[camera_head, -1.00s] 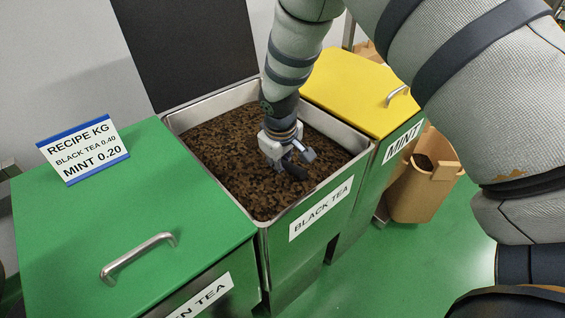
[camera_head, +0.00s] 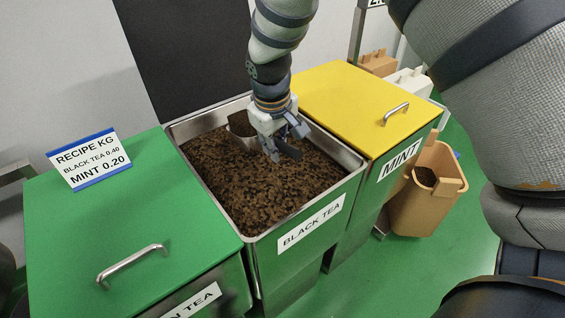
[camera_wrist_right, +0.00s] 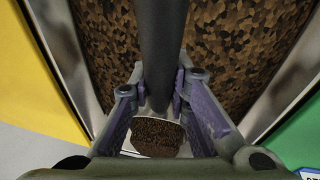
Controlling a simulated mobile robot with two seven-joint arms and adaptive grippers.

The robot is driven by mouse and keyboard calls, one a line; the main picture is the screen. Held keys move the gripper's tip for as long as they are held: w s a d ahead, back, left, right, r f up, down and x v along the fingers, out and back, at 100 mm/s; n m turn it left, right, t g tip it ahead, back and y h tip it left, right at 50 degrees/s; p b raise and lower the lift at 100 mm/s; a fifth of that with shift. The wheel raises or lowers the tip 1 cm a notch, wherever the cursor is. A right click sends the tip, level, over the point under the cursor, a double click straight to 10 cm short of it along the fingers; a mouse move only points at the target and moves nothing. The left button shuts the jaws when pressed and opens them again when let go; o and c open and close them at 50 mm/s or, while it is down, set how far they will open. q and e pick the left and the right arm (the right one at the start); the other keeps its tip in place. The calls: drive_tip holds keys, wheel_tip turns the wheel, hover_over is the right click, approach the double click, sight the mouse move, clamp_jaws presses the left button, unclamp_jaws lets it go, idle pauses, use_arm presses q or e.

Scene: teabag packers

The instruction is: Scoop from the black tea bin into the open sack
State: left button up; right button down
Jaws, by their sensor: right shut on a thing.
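The black tea bin (camera_head: 362,163) is open, its lid upright behind it, and is filled with dark brown tea (camera_head: 235,182). My right gripper (camera_head: 282,150) is over the bin's back half, shut on the scoop (camera_head: 292,154), whose dark handle also shows between the fingers in the right wrist view (camera_wrist_right: 160,45). The scoop's pale bowl (camera_head: 241,128) is at the bin's back and has tea in it, also seen in the wrist view (camera_wrist_right: 157,137). The open sack (camera_head: 424,205), tan with some tea inside, stands on the floor at the right. My left gripper is out of view.
The closed mint bin (camera_head: 345,95) with a yellow lid stands between the black tea bin and the sack. A closed green tea bin (camera_head: 110,225) with a recipe card (camera_head: 90,160) is at the left. Tan and white objects (camera_head: 378,64) stand behind the mint bin.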

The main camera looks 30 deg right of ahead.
wheel_tip(320, 180, up, 16)
idle(0.4)
drive_tip(key=shift+f, duration=0.1)
